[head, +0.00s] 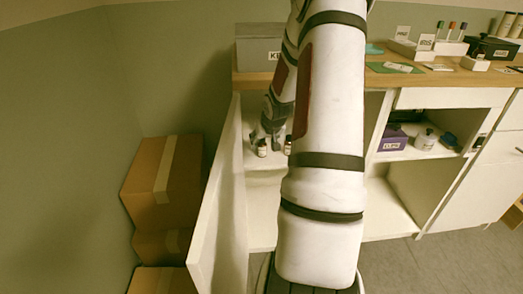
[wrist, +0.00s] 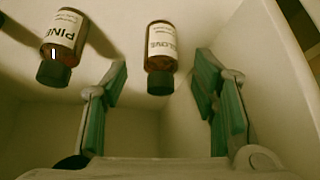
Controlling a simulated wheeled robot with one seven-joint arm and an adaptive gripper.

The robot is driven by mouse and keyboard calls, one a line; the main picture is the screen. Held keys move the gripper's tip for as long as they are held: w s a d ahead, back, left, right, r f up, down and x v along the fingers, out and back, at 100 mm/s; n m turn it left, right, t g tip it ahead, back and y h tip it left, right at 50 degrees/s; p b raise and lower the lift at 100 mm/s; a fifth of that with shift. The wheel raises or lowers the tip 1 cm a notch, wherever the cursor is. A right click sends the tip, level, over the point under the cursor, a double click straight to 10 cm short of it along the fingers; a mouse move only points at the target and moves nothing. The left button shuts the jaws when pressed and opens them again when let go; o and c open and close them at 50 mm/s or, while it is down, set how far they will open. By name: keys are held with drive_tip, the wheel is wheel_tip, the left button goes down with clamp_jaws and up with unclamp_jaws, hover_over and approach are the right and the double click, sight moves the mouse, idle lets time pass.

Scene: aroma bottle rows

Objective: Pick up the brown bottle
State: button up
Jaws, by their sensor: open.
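In the wrist view, a brown bottle (wrist: 161,48) with a white label that seems to read CLOVE and a black cap lies between my gripper's two fingers in the picture. A second brown bottle (wrist: 63,40), labelled PINE, is to its left, outside the fingers. My gripper (wrist: 160,72) is open, and no contact with either bottle shows. In the head view, my gripper (head: 272,132) reaches into the cabinet. A small dark bottle (head: 262,149) stands on the shelf by it, and another (head: 289,147) is partly hidden by my arm.
The cabinet's side wall (wrist: 270,70) is close to the right finger in the wrist view. An open white door (head: 218,205) stands left of my arm. Cardboard boxes (head: 160,178) are further left. A wooden counter (head: 385,78) lies above the cabinet.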

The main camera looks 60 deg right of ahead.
sight(263, 142)
drive_tip(key=b+x, duration=0.1)
drive_tip(key=x, duration=0.3)
drive_tip(key=shift+w, duration=0.1)
drive_tip(key=c, duration=1.3)
drive_tip(key=shift+o, duration=0.2)
drive_tip(key=shift+r, duration=0.1)
